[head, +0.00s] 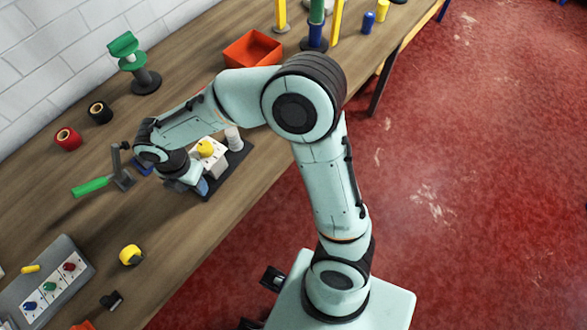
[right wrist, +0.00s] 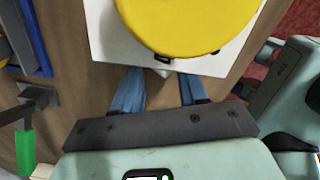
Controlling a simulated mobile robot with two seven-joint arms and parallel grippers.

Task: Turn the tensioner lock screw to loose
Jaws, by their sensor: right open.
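A round yellow knob (head: 205,148), which may be the tensioner lock screw, sits on a white block (head: 217,160) on the bench. In the right wrist view the yellow knob (right wrist: 187,20) fills the top, above a white plate (right wrist: 105,40). My right gripper (head: 202,186) is beside the block in the head view, mostly hidden by its own wrist. In the right wrist view its two blue fingers (right wrist: 160,82) are apart with nothing between them, pointing towards the white plate. I cannot tell whether they touch it. My left gripper is not in view.
A green-handled lever (head: 90,187) on a grey bracket stands left of the gripper. A white cylinder (head: 233,138) stands beside the block on a dark base plate (head: 238,163). Red and black spools, a yellow tape roll (head: 131,254) and a red-orange bin (head: 253,50) are on the bench.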

